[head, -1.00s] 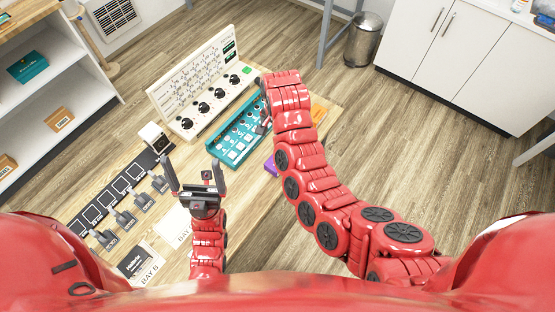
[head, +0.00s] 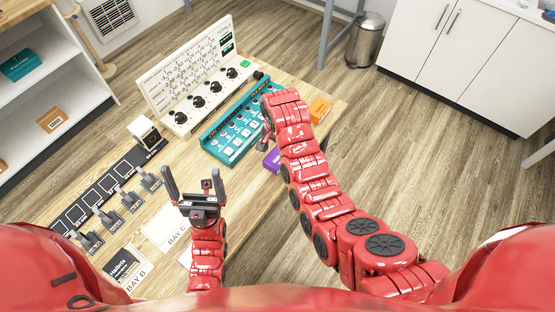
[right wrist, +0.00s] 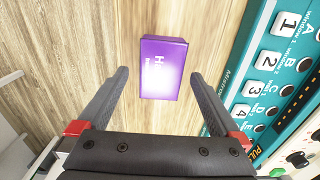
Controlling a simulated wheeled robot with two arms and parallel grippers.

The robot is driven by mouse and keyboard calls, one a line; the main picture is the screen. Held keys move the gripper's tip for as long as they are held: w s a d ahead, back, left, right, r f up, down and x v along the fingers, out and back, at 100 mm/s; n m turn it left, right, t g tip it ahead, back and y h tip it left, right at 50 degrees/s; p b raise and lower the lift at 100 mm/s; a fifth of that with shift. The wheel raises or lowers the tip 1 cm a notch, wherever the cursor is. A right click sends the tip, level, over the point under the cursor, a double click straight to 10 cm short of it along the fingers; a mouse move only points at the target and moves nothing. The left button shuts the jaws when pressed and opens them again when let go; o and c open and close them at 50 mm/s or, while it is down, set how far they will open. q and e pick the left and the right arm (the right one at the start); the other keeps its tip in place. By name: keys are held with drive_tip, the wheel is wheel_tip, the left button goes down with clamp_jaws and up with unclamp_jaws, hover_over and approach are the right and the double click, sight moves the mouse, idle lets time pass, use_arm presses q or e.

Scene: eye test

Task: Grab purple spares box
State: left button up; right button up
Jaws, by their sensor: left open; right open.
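The purple box (head: 272,160) lies on the wooden table near its right edge, partly hidden by my right arm in the head view. In the right wrist view the purple box (right wrist: 163,68) lies flat, with white lettering, ahead of and between the fingertips. My right gripper (right wrist: 160,82) is open and empty, apart from the box; in the head view only a bit of it (head: 265,140) shows beside the box. My left gripper (head: 196,186) is open and empty over the near part of the table.
An orange box (head: 319,109) lies behind my right arm. A white panel with knobs (head: 199,80) stands at the back. White bay cards (head: 166,229) lie at the front left.

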sight(277, 156)
drive_tip(key=f, duration=0.1)
drive_tip(key=f+p, duration=0.1)
drive_tip(key=shift+w+f, duration=0.3)
drive_tip(key=shift+f+p, duration=0.4)
drive_tip(key=shift+f, duration=0.45)
drive_tip(key=c, duration=1.4)
drive_tip(key=shift+r, duration=0.15)
